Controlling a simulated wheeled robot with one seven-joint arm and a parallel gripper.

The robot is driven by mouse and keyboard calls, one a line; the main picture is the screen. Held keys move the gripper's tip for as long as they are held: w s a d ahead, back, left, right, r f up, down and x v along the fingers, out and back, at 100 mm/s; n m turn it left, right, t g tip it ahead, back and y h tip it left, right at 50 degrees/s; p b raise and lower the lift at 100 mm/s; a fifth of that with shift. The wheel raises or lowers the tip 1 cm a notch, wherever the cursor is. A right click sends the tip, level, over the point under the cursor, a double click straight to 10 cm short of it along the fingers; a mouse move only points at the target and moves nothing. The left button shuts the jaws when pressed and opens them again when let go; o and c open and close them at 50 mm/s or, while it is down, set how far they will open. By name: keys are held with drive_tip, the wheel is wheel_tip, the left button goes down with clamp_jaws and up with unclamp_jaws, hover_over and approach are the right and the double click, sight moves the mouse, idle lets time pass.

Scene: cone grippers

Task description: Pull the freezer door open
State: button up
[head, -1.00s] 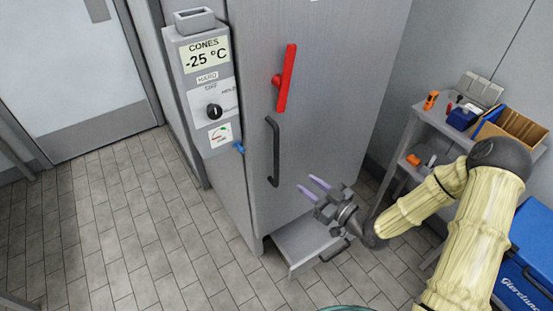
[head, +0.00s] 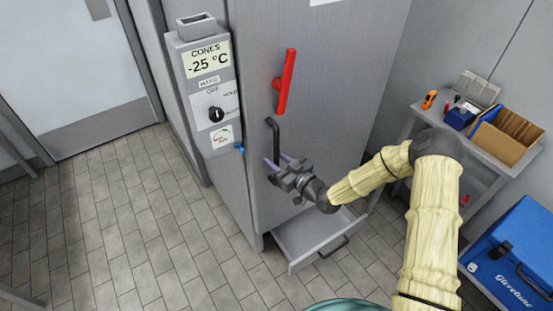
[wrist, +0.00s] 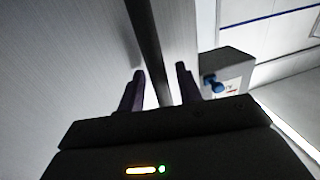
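The freezer door (head: 335,110) is a tall grey metal panel and looks closed. Its black vertical handle (head: 272,132) is on the left part of the door, below a red lever (head: 285,82). My gripper (head: 276,162) is at the handle's lower part, which its fingers partly hide. In the wrist view the dark handle bar (wrist: 147,40) runs between the two purple fingers of my gripper (wrist: 160,76). The fingers are open, with gaps showing between them and the bar.
A control box (head: 207,90) with a dial stands left of the door. An open drawer (head: 318,240) juts out below it. A grey cart (head: 488,150) with a cardboard box (head: 508,132) and a blue cooler (head: 520,255) are at right. Tiled floor is free at left.

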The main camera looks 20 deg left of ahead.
drive_tip(key=shift+c, duration=0.2)
clamp_jaws()
drive_tip(key=shift+s+d, duration=0.1)
